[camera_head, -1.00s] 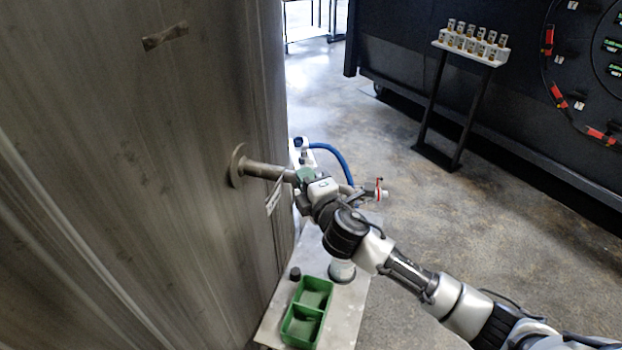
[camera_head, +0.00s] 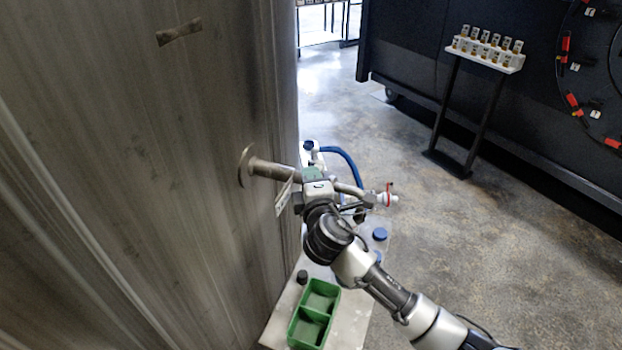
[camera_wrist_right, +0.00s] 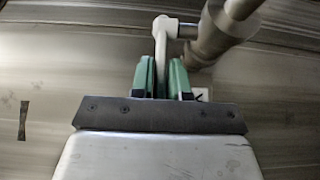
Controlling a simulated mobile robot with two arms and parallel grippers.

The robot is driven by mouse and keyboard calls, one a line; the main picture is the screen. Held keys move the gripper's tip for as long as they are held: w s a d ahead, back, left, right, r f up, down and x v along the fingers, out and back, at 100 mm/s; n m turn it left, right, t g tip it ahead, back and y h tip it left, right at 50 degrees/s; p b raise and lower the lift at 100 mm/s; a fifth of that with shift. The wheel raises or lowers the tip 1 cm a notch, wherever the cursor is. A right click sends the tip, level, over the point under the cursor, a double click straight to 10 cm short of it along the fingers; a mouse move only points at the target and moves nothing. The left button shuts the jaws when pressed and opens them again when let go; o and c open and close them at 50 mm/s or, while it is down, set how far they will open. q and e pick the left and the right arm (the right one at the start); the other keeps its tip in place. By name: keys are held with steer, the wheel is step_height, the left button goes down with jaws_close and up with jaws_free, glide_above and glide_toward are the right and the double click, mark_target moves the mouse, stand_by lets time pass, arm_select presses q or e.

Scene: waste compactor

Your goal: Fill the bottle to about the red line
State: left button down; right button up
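A metal pipe (camera_head: 275,170) comes out of the steel wall and runs to a spout (camera_head: 386,199) with a white end and a red part. My right gripper (camera_head: 312,176) is at the pipe, beside its valve. In the right wrist view its green fingers (camera_wrist_right: 162,78) are closed around a pale lever (camera_wrist_right: 161,52). No bottle is clearly visible; a blue round cap (camera_head: 380,234) shows on the small table, and a small dark object (camera_head: 360,215) below the spout is too unclear to name. My arm hides part of the table. My left gripper is out of view.
The small metal table (camera_head: 345,325) holds a green two-part tray (camera_head: 290,340) and a small black cap (camera_head: 302,277). A blue hose (camera_head: 348,160) curves behind the pipe. A stand with several small bottles (camera_head: 487,48) is at the back right. Open floor lies between.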

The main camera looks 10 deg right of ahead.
steer(key=o, duration=0.3)
steer(key=shift+o, duration=0.2)
steer(key=s+b, duration=0.2)
steer(key=s, duration=0.8)
steer(key=shift+s+a, duration=0.35)
steer(key=shift+s, duration=0.05)
